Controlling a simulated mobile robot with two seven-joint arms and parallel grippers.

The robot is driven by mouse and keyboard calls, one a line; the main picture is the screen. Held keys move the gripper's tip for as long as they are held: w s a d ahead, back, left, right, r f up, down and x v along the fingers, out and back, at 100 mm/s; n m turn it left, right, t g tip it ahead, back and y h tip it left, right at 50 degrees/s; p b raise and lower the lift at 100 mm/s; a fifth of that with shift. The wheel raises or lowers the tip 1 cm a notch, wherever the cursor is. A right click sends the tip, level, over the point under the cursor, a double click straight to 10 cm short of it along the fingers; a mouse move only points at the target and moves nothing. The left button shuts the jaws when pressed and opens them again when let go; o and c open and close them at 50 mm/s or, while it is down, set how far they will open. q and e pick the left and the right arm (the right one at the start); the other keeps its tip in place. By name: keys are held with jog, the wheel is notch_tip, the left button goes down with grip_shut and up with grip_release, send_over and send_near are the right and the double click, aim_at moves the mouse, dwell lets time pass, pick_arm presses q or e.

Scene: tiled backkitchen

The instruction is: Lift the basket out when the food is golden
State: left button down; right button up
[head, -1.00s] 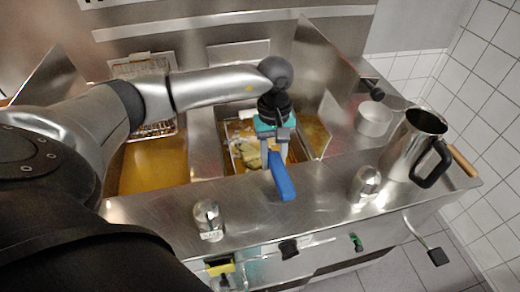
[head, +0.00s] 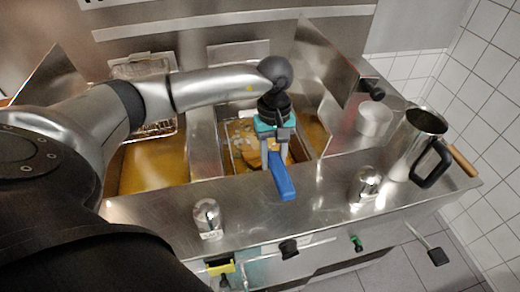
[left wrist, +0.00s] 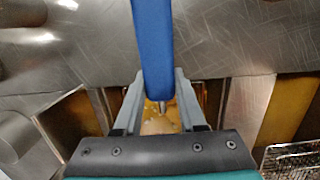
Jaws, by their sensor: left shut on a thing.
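The basket (head: 232,158) sits low in the oil of the right-hand fryer well, its wire rim partly behind my left gripper. Its blue handle (head: 282,178) sticks out over the front edge. My left gripper (head: 274,158) is shut on the handle; the left wrist view shows the blue handle (left wrist: 152,40) between the two fingers (left wrist: 157,95). The food (head: 250,157) in the basket looks golden-tan, with pale bubbles around it. It also shows below the handle in the left wrist view (left wrist: 158,126). My right gripper is in neither view.
A second oil well (head: 152,168) is at left, with a wire basket (head: 155,130) at its back. A raised steel panel (head: 325,75) stands right of the basket. A white pot (head: 374,118) and a steel jug (head: 415,145) stand on the right counter.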

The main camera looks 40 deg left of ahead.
pick_arm(q)
jog(key=shift+r, duration=0.2)
dwell(0.4)
notch_tip(320, 180, up, 9)
jog(key=p, duration=0.5)
jog(key=shift+f, duration=0.1)
